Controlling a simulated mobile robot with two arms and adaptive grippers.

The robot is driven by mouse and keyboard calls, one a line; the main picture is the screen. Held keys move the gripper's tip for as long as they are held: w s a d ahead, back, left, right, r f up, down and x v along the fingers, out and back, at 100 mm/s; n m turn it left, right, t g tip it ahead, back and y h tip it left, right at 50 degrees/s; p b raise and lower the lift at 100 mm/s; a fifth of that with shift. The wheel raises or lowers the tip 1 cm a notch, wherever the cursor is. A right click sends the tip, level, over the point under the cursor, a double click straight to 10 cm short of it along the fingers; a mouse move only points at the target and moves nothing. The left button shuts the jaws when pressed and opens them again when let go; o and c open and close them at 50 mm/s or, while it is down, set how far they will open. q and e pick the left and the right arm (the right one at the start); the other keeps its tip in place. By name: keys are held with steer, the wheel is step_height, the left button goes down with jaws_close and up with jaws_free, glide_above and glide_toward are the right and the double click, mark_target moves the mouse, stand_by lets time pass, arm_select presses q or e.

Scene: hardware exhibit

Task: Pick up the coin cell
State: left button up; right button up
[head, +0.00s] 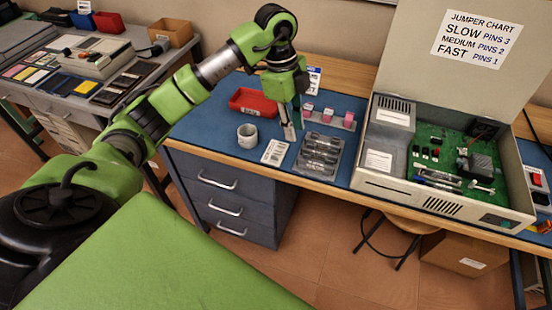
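I cannot make out a coin cell for certain; it may be too small to see or hidden by my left gripper. My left gripper (293,130) points down over the blue mat, between the red tray and the clear compartment tray (319,156). Its two fingers look slightly apart, but I cannot tell whether anything is between them. A white label card (275,152) lies just in front of the fingertips. Small pink-and-white blocks (328,115) stand in a row to the right of the fingers. My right gripper is not in view.
A red tray (249,103) and a grey cup (247,136) stand left of the gripper. An open computer case (400,190) with a green board stands at the right; its raised lid carries a jumper chart (477,39). The blue mat (208,128) is clear at the left.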

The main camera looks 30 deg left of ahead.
arm_select(q)
steer(key=s+a+r+n+y, duration=0.1)
steer(key=a+n+y, duration=0.1)
steer(key=a, duration=0.4)
glide_above(274, 156)
steer(key=shift+g, duration=0.3)
steer(key=f, duration=0.4)
steer(key=f+p, duration=0.1)
steer(key=f, duration=0.2)
steer(key=shift+w+a, duration=0.25)
steer(key=shift+a, duration=0.1)
steer(key=f, duration=0.1)
steer(key=f+p, duration=0.1)
steer(key=f, duration=0.3)
steer(key=shift+s+d+f+p, duration=0.2)
steer(key=shift+d+f+p, duration=0.05)
steer(key=shift+d+p, duration=0.05)
steer(key=shift+f, duration=0.3)
jaws_close()
